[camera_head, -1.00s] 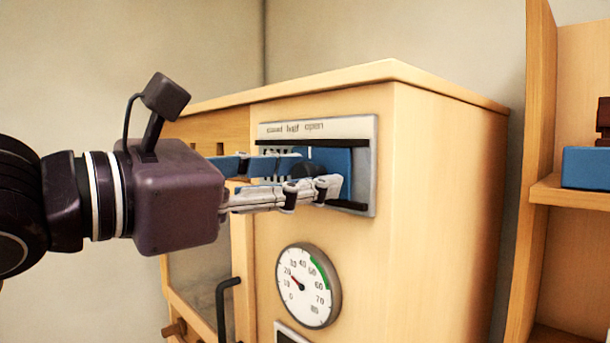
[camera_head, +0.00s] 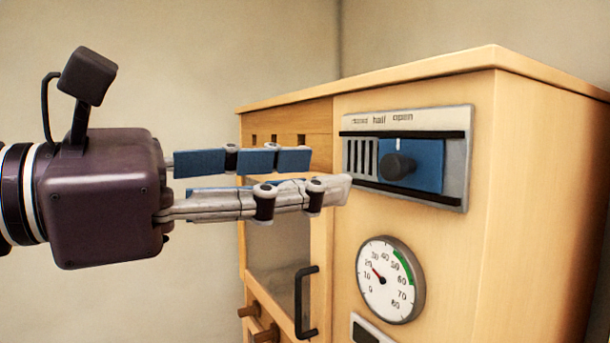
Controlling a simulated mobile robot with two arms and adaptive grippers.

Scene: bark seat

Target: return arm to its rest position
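My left gripper (camera_head: 330,174) reaches in from the left in the head view. Its fingers are apart with nothing between them, and its tips are left of the vent slider, clear of the knob. The slider is a blue plate (camera_head: 427,160) with a dark round knob (camera_head: 397,166), set in a grey panel (camera_head: 458,188) marked with words including "half" and "open". The plate sits toward the right, with grey slots showing at its left. My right gripper is not in view.
The wooden cabinet (camera_head: 540,200) fills the right side. Below the vent are a round dial (camera_head: 390,280) and a small dark display (camera_head: 366,330). A glass-paned door with a black handle (camera_head: 304,302) and wooden knobs (camera_head: 262,332) are at lower middle. The wall at left is bare.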

